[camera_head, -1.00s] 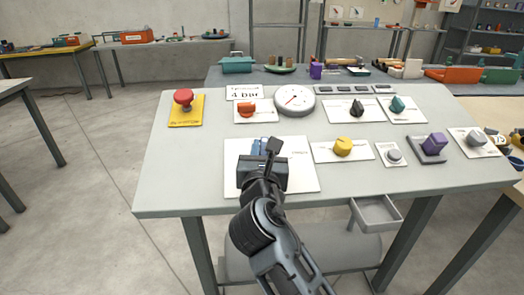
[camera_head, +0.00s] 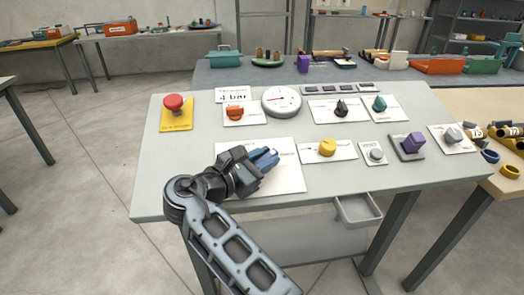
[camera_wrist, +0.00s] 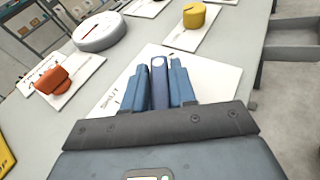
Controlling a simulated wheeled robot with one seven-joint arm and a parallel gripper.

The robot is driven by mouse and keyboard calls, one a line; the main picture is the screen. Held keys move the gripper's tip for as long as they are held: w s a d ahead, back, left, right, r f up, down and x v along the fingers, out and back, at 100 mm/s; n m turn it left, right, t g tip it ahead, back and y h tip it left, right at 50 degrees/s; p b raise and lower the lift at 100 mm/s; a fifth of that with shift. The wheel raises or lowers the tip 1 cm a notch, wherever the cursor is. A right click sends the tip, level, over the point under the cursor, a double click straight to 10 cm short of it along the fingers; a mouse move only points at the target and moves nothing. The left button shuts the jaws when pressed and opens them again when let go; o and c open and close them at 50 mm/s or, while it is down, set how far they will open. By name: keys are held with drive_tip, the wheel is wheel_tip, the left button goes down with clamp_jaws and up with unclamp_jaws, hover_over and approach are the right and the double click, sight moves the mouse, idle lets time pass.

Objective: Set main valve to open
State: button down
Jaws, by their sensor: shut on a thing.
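The main valve is a blue lever (camera_wrist: 159,85) on a white plate (camera_head: 285,180) at the front of the grey bench. In the wrist view the plate (camera_wrist: 215,78) carries the word SHUT, left of the fingers. My gripper (camera_head: 264,160) reaches in from the left, low over the plate, with its fingers pointing right. In the wrist view my gripper (camera_wrist: 159,84) has one finger on each side of the lever and is shut on it. The gripper hides the lever's pivot and part of the plate.
A yellow knob (camera_head: 327,147) sits just right of the plate. A red-orange knob (camera_head: 235,112) and a round gauge (camera_head: 282,102) stand behind it. A red mushroom button (camera_head: 174,103) is at the back left. The bench's front left is clear.

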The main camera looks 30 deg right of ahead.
drive_tip(key=shift+s+m+g, duration=0.15)
drive_tip(key=shift+m+g, duration=0.35)
drive_tip(key=shift+f, duration=0.15)
drive_tip(key=c, duration=1)
unclamp_jaws()
drive_tip(key=shift+v, duration=3.9)
drive_tip(key=shift+a, duration=0.1)
